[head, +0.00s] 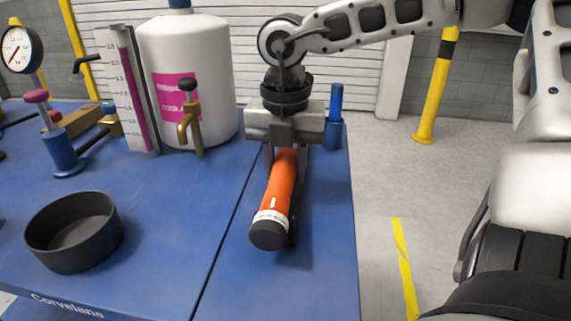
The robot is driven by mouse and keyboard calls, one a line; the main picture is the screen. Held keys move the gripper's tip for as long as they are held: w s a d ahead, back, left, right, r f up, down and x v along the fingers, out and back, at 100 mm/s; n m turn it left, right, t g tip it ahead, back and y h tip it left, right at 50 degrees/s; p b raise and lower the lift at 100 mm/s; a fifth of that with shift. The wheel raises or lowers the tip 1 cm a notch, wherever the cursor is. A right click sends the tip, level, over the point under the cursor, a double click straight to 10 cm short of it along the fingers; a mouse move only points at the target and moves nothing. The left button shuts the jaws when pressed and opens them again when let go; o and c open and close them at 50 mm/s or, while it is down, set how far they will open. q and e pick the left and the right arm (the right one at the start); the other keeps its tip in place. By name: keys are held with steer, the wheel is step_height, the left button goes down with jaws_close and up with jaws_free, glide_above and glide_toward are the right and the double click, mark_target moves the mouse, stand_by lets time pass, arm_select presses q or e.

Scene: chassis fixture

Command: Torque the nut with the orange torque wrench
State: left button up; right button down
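The orange torque wrench (279,190) is on the right part of the blue bench. Its orange grip points toward me and ends in a white ring and a black cap. My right gripper (287,158) reaches down over the far end of the grip, with one finger on each side. The view does not show whether the fingers press on it. The gripper hides the far part and head of the wrench. No nut can be made out. My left gripper is not in view.
A black round bowl (73,232) stands at the front left of the blue bench (170,215). A white tank (188,60) with a brass valve (190,125), a pink-filled gauge (128,90) and a blue post (335,115) stand behind. Floor lies open past the bench's right edge.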

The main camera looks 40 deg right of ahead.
steer(key=shift+r, duration=0.15)
steer(key=shift+r+p, duration=0.95)
steer(key=shift+r, duration=0.75)
steer(key=shift+r+p, duration=0.9)
steer(key=shift+r, duration=0.85)
